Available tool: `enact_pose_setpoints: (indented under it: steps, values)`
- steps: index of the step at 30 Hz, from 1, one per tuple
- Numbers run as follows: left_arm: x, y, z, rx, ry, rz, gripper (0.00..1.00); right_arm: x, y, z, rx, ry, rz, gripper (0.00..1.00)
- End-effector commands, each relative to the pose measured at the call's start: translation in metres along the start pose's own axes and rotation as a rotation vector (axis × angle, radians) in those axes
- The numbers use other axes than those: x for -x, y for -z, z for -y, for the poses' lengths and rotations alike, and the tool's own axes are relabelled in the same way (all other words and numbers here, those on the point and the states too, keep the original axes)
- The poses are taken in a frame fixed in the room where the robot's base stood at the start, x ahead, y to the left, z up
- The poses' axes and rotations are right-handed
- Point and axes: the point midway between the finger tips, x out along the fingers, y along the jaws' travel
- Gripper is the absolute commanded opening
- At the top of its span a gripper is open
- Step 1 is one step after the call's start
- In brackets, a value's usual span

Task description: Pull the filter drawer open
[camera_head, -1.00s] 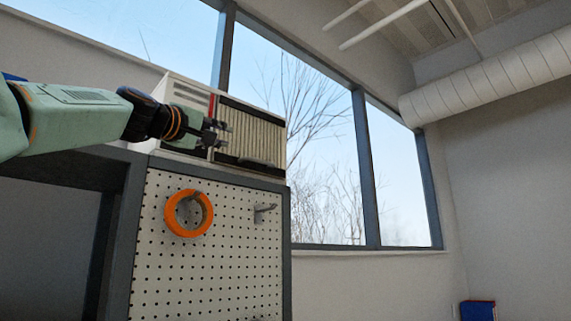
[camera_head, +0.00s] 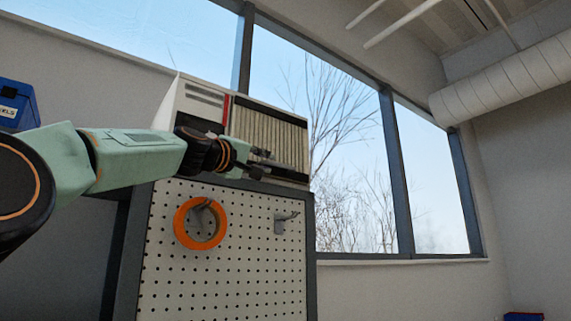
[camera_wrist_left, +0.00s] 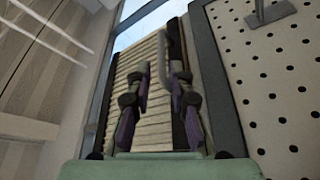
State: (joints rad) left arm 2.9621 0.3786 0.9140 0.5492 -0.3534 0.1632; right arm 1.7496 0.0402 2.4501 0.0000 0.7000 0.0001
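The filter drawer (camera_head: 272,127) has a beige pleated front in a dark frame, set in a white box unit on top of the pegboard cabinet. It looks closed. A dark handle bar (camera_head: 290,171) runs along its lower edge, partly hidden by my left gripper (camera_head: 268,163). That gripper is open in front of the drawer's lower part. In the left wrist view the two fingers (camera_wrist_left: 158,75) are apart over the pleats and the dark lower edge. The right finger lies close to the handle; whether they touch I cannot tell. My right gripper is not in view.
An orange ring (camera_head: 201,223) hangs on the pegboard (camera_head: 225,275) below the unit, beside a metal hook (camera_head: 283,220). A blue case (camera_head: 17,104) stands at the far left. Windows lie behind. The space right of the unit is free.

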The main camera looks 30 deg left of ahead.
Motion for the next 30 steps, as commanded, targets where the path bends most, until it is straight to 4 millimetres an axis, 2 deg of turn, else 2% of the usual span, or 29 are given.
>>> enact_pose_setpoints:
  steps: [1, 10, 18, 24, 30]
  values:
    - [-0.003, 0.002, -0.004, 0.001, 0.001, 0.002, 0.21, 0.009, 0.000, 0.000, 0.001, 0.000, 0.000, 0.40]
    - [-0.022, 0.003, -0.003, 0.003, 0.005, 0.001, 0.21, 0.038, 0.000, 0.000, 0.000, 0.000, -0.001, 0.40]
    - [-0.062, 0.002, -0.002, 0.000, 0.004, 0.001, 0.21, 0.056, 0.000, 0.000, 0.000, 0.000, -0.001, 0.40]
    - [-0.076, 0.000, 0.000, 0.001, 0.003, 0.002, 0.21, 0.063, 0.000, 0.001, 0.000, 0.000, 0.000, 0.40]
    - [-0.078, -0.001, 0.001, 0.001, 0.002, 0.002, 0.21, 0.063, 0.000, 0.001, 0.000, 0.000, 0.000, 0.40]
